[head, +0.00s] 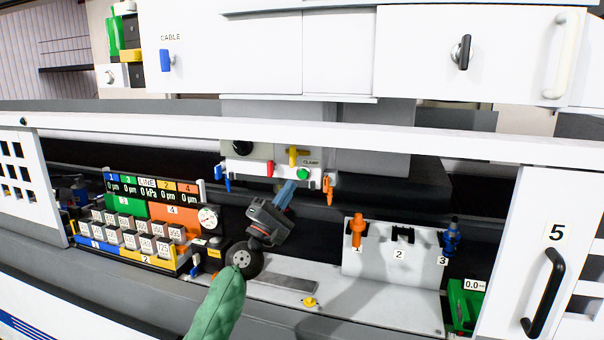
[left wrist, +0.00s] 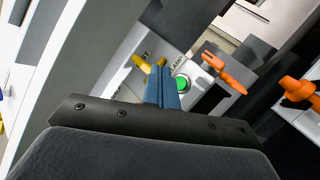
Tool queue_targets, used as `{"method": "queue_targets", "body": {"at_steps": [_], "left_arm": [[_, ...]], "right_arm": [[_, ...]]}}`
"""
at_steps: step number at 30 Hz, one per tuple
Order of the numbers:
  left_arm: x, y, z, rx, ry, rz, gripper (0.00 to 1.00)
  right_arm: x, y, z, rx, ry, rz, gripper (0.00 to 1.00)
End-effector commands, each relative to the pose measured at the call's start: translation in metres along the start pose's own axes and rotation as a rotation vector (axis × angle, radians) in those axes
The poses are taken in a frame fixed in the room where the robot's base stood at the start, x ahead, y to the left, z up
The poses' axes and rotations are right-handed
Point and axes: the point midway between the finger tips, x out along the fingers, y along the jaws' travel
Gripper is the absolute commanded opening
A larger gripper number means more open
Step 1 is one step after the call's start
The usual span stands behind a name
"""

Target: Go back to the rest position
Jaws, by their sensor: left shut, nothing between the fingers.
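My left gripper (head: 288,190) is in front of the clamp panel (head: 245,174) in the head view. Its blue fingers are closed together with nothing between them, and they point up toward the green button (head: 303,173). In the left wrist view the shut fingers (left wrist: 161,84) show just left of the green button (left wrist: 181,84); whether they touch the panel I cannot tell. My left arm, with a green sleeve, comes up from the bottom of the head view. My right gripper is in neither view.
A rack (head: 401,285) numbered 1 to 3 holds an orange tool (head: 358,230) and a blue tool (head: 451,237). A display and block stand (head: 136,255) is at left. A white rail (head: 400,143) crosses above. The door marked 5 (head: 533,220) is at right.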

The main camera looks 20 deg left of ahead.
Motion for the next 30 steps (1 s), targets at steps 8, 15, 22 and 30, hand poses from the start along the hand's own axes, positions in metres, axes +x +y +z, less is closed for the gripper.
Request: {"method": "queue_targets", "body": {"at_steps": [8,15,22,30], "left_arm": [[-0.001,-0.002,0.001,0.003,-0.002,-0.003,0.0],[-0.045,-0.05,0.033,0.166,-0.077,-0.146,0.0],[-0.133,-0.127,0.081,0.455,-0.231,-0.422,0.0],[-0.257,-0.196,0.121,0.745,-0.433,-0.777,0.0]], "right_arm": [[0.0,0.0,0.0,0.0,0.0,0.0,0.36],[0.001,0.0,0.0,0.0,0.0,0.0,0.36],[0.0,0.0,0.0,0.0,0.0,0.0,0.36],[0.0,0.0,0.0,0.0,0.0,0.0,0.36]]}}
